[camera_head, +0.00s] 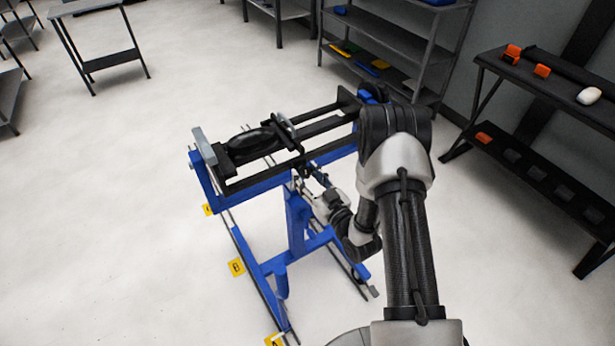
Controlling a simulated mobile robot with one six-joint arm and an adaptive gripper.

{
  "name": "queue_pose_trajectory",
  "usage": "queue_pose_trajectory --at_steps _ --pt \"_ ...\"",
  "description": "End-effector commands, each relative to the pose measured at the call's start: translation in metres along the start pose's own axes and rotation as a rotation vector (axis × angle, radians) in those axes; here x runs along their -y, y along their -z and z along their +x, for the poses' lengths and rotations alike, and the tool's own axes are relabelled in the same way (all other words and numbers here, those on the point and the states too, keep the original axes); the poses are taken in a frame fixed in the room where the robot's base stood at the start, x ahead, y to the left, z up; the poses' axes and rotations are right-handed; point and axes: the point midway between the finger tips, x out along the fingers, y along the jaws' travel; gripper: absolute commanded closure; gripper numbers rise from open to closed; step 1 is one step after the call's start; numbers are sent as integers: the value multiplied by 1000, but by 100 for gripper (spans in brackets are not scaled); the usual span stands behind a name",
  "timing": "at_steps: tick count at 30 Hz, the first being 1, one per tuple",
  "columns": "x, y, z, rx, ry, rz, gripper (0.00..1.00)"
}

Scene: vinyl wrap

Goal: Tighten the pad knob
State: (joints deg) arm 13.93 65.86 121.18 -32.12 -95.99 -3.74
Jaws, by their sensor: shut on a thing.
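A blue stand (298,222) carries a frame of black rails (322,128). A dark rounded part (252,141) lies on the rails towards the left, between a grey upright plate (204,147) at the left end and a black clamp piece with a grey bar (288,130). My arm reaches in from the right. My gripper (308,172) is at the near side of the frame, just below the clamp piece. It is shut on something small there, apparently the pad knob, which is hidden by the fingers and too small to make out.
Yellow number tags (237,267) stand along the stand's floor rails. A dark bench (540,88) with orange items is at the right, and a shelf rack (385,50) stands behind. A small table (88,14) is at back left. The floor at left is clear.

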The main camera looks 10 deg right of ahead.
Motion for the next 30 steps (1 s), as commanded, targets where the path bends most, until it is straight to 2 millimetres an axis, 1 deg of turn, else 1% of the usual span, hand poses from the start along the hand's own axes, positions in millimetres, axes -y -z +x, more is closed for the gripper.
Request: queue_pose_trajectory --at_steps 1,6,8,15,23,24,30 --pt "0 0 0 0 0 0 74" --pt "0 0 0 1 0 0 84" --pt "0 0 0 1 0 5 85" --pt "0 0 0 1 0 129 85" --pt "0 0 0 1 0 139 84" --pt "0 0 0 1 0 138 59" --pt "0 0 0 1 0 138 46"
